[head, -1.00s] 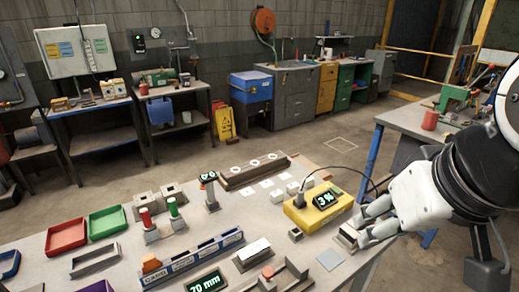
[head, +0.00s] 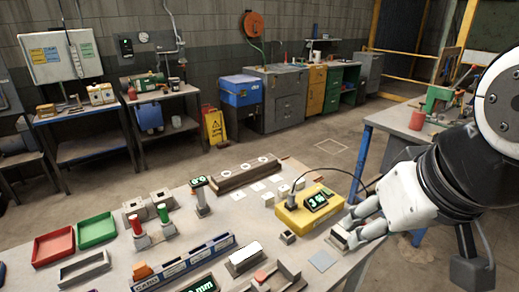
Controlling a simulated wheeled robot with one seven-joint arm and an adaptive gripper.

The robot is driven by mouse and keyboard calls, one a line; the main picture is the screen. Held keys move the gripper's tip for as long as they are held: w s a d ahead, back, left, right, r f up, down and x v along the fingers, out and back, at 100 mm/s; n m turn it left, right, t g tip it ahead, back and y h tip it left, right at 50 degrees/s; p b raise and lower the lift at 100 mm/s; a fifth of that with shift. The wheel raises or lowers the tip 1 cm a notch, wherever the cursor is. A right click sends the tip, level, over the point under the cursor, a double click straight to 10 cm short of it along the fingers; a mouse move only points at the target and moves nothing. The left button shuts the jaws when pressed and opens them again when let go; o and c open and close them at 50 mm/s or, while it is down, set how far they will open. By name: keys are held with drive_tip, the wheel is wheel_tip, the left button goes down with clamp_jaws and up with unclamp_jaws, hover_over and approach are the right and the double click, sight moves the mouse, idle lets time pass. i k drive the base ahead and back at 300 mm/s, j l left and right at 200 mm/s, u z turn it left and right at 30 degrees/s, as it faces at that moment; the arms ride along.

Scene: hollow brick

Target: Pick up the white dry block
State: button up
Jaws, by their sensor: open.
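My gripper (head: 358,222) is at the right of the bench, its pale fingers pointing left and down. It is open. The meter's green display seems to read 3%. I cannot tell which white block is the dry one.
A small grey socket (head: 288,237) and a flat grey plate (head: 322,261) lie near my gripper. A white bar (head: 245,253) sits at the front. Red (head: 53,246) and green (head: 97,229) trays are at left. A black cable arcs from the meter towards my arm.

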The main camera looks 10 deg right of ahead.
sight(267, 199)
drive_tip(key=i+l+u, duration=0.4)
drive_tip(key=l, duration=0.3)
drive_tip(key=i+l+u, duration=0.25)
drive_tip(key=l, duration=0.1)
